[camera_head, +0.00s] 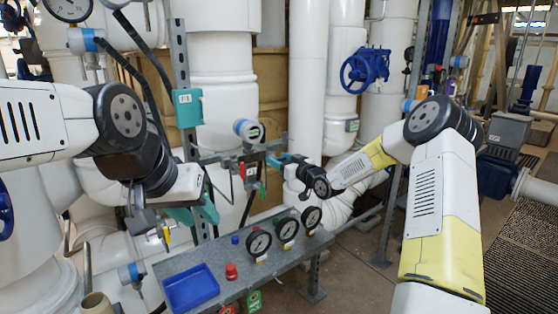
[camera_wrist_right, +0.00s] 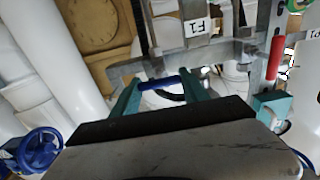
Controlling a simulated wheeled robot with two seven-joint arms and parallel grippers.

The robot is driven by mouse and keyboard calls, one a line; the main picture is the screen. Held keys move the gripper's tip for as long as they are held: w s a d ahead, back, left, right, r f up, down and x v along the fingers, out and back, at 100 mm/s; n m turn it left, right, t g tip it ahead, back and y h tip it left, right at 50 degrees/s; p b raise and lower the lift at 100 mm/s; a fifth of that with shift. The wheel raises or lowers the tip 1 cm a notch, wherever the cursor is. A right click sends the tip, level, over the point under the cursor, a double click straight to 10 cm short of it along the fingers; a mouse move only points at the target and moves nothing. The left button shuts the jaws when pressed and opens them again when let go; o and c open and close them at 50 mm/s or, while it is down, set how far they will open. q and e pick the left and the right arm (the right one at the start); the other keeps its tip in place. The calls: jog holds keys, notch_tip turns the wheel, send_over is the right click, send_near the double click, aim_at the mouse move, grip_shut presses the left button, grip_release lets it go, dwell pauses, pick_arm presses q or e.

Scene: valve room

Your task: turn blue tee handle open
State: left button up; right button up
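The blue tee handle (camera_wrist_right: 158,84) shows in the right wrist view as a short blue bar lying between the two teal fingers of my right gripper (camera_wrist_right: 160,88). Its ends reach or nearly reach the fingertips; I cannot tell whether they are squeezed. In the head view my right gripper (camera_head: 276,161) reaches left to the pipework beside the grey post, and the handle is too small to make out there. My left gripper (camera_head: 190,213) hangs near the post at the left, above the bench; its finger opening is unclear.
A grey bench (camera_head: 238,285) below holds a blue tray (camera_head: 191,288), a red knob (camera_head: 231,271) and three dial gauges (camera_head: 288,229). A red lever (camera_wrist_right: 273,58) is right of my right fingers. A blue handwheel (camera_head: 365,70) is on the pipes behind.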

jog(key=shift+c, duration=1.1)
jog(key=shift+n, duration=0.4)
jog(key=n, duration=0.3)
jog(key=shift+a+n, duration=0.1)
jog(key=shift+n, duration=0.3)
jog(key=n, duration=0.4)
jog(key=shift+s+f+n, duration=0.1)
jog(key=shift+n, duration=0.2)
jog(key=n, duration=0.4)
jog(key=shift+a+f, duration=0.1)
jog(key=n, duration=0.4)
jog(key=shift+f, duration=0.15)
jog(key=shift+n, duration=0.5)
